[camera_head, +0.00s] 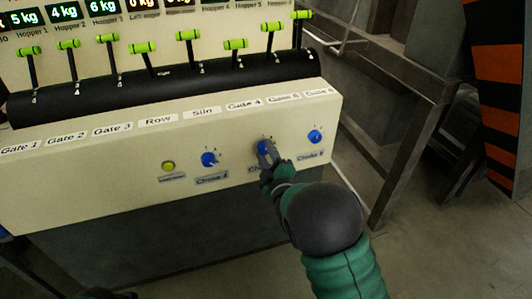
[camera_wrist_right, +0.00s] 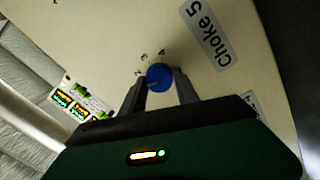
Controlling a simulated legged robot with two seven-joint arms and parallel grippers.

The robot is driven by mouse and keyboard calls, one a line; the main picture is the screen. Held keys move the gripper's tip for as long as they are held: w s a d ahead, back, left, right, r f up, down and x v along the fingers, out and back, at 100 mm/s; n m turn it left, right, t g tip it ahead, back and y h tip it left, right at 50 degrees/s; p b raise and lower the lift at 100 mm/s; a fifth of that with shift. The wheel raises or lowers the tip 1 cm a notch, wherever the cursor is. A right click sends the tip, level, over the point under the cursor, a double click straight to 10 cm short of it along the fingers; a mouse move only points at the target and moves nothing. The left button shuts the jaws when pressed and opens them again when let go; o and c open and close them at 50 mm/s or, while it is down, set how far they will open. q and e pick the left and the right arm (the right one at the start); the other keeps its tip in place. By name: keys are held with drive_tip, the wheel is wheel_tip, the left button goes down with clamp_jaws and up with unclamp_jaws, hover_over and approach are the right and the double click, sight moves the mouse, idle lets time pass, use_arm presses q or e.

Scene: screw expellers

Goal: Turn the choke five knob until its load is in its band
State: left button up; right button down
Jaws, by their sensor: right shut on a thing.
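The choke five knob (camera_wrist_right: 159,76) is a blue round knob on the cream front panel (camera_head: 120,190). In the right wrist view the label "Choke 5" (camera_wrist_right: 209,35) sits beside it, and small scale marks lie around its edge. My right gripper (camera_head: 267,152) is shut on this knob, one finger on each side. In the head view the gripper hides much of the knob (camera_head: 262,146) and its label. At the bottom left edge of the head view a dark piece shows, and I cannot tell what it is. My left gripper is not in view.
Two more blue knobs, a left one (camera_head: 209,160) and a right one (camera_head: 316,136), flank the held knob. A yellow button (camera_head: 168,166) is farther left. Several green-handled levers (camera_head: 188,36) stand above, under lit weight displays (camera_head: 64,13). A metal frame (camera_head: 420,95) stands at right.

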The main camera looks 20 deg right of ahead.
drive_tip(key=shift+a+f+n, duration=0.1)
drive_tip(key=shift+f+n, duration=0.05)
drive_tip(key=shift+n, duration=0.7)
drive_tip(key=shift+f+n, duration=0.1)
drive_tip(key=shift+n, duration=0.75)
drive_tip(key=shift+f, duration=0.1)
drive_tip(key=c, duration=0.9)
unclamp_jaws()
drive_tip(key=shift+r, duration=0.2)
drive_tip(key=shift+s+p, duration=0.3)
drive_tip(key=s+f+p, duration=0.1)
drive_tip(key=s+p, duration=0.9)
drive_tip(key=s, duration=0.6)
drive_tip(key=shift+d, duration=0.3)
